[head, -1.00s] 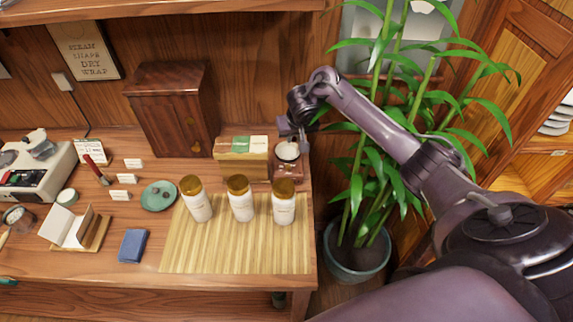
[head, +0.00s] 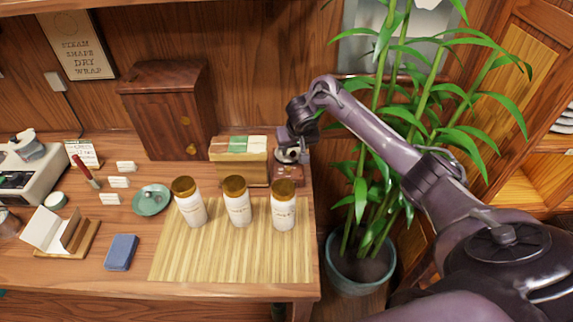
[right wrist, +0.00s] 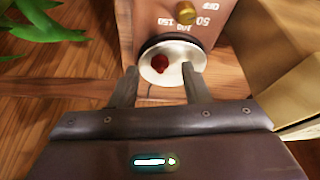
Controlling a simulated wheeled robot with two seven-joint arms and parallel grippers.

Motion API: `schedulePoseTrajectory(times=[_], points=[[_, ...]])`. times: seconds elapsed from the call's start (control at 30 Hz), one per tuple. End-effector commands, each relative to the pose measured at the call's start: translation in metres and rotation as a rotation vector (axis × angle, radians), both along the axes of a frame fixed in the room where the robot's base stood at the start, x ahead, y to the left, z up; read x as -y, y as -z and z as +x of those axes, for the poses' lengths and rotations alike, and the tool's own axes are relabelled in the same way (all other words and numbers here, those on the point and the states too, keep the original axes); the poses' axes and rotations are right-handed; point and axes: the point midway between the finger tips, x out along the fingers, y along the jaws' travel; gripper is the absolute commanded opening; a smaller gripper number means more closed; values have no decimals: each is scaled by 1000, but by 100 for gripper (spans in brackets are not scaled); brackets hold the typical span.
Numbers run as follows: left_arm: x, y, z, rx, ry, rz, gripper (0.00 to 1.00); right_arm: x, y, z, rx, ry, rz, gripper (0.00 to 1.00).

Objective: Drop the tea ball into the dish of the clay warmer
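The clay warmer (head: 288,177) stands at the table's back right corner, reddish brown; its front with a brass knob shows in the right wrist view (right wrist: 222,22). Its pale round dish (right wrist: 187,57) has a dark rim. A small dark red ball, the tea ball (right wrist: 160,64), appears to lie in the dish, left of its middle. My right gripper (right wrist: 160,78) is open, its fingers apart on either side of the ball and touching nothing I can see. In the head view my right gripper (head: 290,142) is low over the warmer and partly hides the dish. My left gripper is out of view.
A box with a green and white top (head: 240,160) stands close left of the warmer. Three white jars (head: 283,212) stand along the bamboo mat (head: 230,262). A green saucer (head: 150,200) holds small dark pieces. A potted plant (head: 358,265) is right of the table.

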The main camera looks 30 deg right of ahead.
Motion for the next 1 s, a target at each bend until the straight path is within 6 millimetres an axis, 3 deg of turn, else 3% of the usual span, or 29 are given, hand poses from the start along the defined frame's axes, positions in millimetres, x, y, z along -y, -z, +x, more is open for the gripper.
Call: schedulePoseTrajectory(times=[0.27,0.6,0.7,1.0], points=[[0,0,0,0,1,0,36,0,-2,-1,0,0,0,42],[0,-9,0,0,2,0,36,-6,-51,-18,3,-2,-2,42],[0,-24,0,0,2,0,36,-7,-66,-23,1,0,-4,42],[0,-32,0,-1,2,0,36,-10,-72,-28,0,1,0,42]])
